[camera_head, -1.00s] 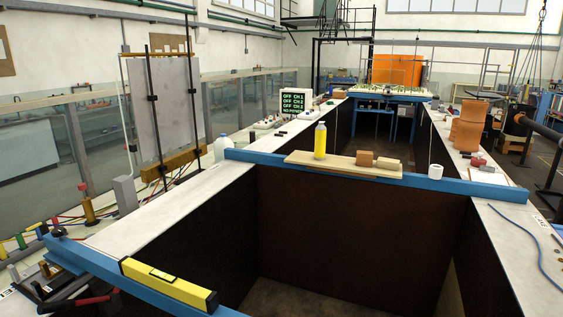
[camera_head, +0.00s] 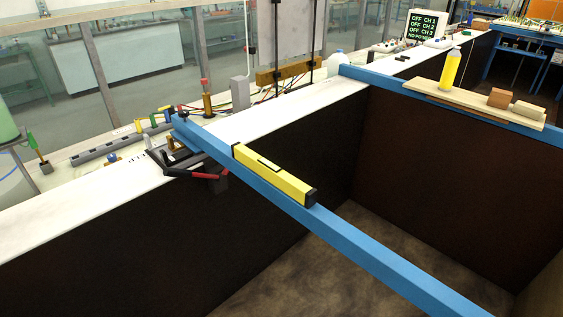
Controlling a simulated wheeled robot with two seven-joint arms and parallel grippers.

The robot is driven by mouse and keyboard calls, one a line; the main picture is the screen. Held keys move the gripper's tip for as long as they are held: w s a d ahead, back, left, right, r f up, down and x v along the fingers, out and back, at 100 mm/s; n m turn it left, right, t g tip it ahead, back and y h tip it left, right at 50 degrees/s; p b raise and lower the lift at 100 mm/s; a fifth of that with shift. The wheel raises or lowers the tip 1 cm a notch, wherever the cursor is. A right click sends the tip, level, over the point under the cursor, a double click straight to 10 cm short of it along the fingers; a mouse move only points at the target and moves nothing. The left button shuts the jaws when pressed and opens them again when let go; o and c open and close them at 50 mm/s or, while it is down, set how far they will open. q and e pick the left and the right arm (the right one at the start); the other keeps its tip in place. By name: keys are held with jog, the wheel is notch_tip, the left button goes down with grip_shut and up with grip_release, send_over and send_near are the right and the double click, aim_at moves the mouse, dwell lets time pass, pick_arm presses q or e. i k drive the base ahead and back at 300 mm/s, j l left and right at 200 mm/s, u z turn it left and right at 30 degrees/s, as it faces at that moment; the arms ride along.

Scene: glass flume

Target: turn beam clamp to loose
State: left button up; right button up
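A blue beam (camera_head: 365,244) runs from the white ledge at the left down to the lower right, across a dark open channel. The beam clamp (camera_head: 180,172) looks like the dark metal fitting at the beam's left end, by the ledge's inner edge. A black lever with a red grip (camera_head: 207,176) lies there, pointing right toward the beam's underside. Small lettering beside it on the ledge is too small to read. The clamp's lower parts are partly hidden by the beam and in shadow. Neither of my grippers shows.
A yellow spirit level (camera_head: 272,174) lies on the beam. A grey power strip (camera_head: 118,143) with coloured plugs and cables is behind the clamp. A farther blue beam (camera_head: 395,83) carries a board (camera_head: 475,104) with a yellow bottle (camera_head: 450,69) and blocks. The channel is open below.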

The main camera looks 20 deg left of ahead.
aim_at(184, 114)
jog(key=u, duration=1.55)
